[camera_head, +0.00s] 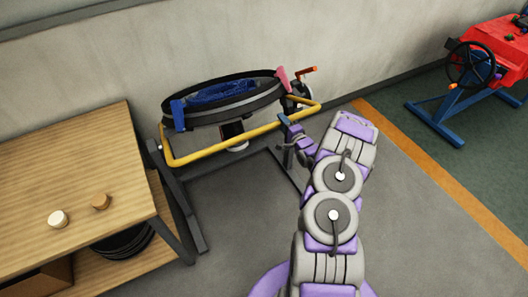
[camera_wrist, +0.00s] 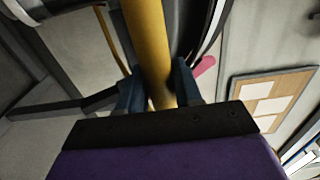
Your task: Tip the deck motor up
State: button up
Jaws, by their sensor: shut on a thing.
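The deck motor unit is a tilted round black deck (camera_head: 222,102) with a blue inside, carried on a dark stand. A yellow bar (camera_head: 250,133) runs around its front. My gripper (camera_head: 290,123) is at the bar's right part. In the wrist view the yellow bar (camera_wrist: 150,45) passes between the two blue-grey fingers (camera_wrist: 160,88), which are closed on it. A dark block with a pale round end (camera_head: 236,138) hangs under the deck. The fingertips are small in the head view, and the exact contact is partly hidden there.
A wooden table (camera_head: 75,165) with two small round pieces stands at left. A pink tab (camera_head: 283,78) and a red-orange handle (camera_head: 306,70) are at the deck's right side. A red machine with a black wheel (camera_head: 471,65) stands far right. Grey floor at right is clear.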

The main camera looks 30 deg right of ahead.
aim_at(268, 86)
jog(key=w+r+p, duration=0.1)
jog(key=w+r, duration=0.3)
jog(key=r, duration=0.1)
jog(key=shift+r, duration=0.15)
jog(key=shift+w, duration=0.1)
jog(key=w+r+p, duration=0.1)
jog(key=w+r, duration=0.1)
jog(key=w+r+p, duration=0.1)
jog(key=w+r, duration=0.1)
jog(key=shift+w+a, duration=0.15)
jog(key=shift+a, duration=0.05)
jog(key=shift+w+r, duration=0.3)
jog(key=shift+w, duration=0.3)
jog(key=w+r+p, duration=0.2)
jog(key=w+r, duration=0.1)
jog(key=w, duration=0.3)
jog(key=shift+w+r+p, duration=0.2)
jog(key=shift+w+p, duration=0.05)
jog(key=shift+p, duration=0.05)
jog(key=shift+w, duration=0.1)
